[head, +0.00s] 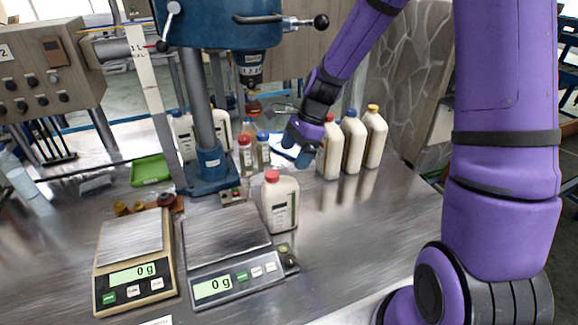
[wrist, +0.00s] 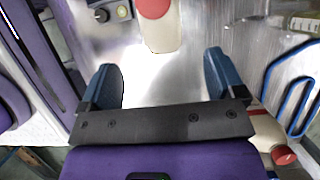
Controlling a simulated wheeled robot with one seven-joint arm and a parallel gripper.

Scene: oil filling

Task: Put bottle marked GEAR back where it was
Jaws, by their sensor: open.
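A white bottle with a red cap (head: 280,205) stands upright on the metal table, just right of the grey scale; its label is too small to read, so I cannot tell if it says GEAR. In the wrist view a red-capped white bottle (wrist: 160,35) shows at the top, beyond the fingertips. My gripper (head: 297,147) is behind the front bottle, left of a row of white bottles with red, blue (head: 353,142) and yellow caps (head: 374,137). It is open and empty in the wrist view (wrist: 160,68).
Two scales, a beige one (head: 134,262) and a grey one (head: 230,258), both read 0 g. A green tray (head: 150,170) lies at left. The table's right front is clear.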

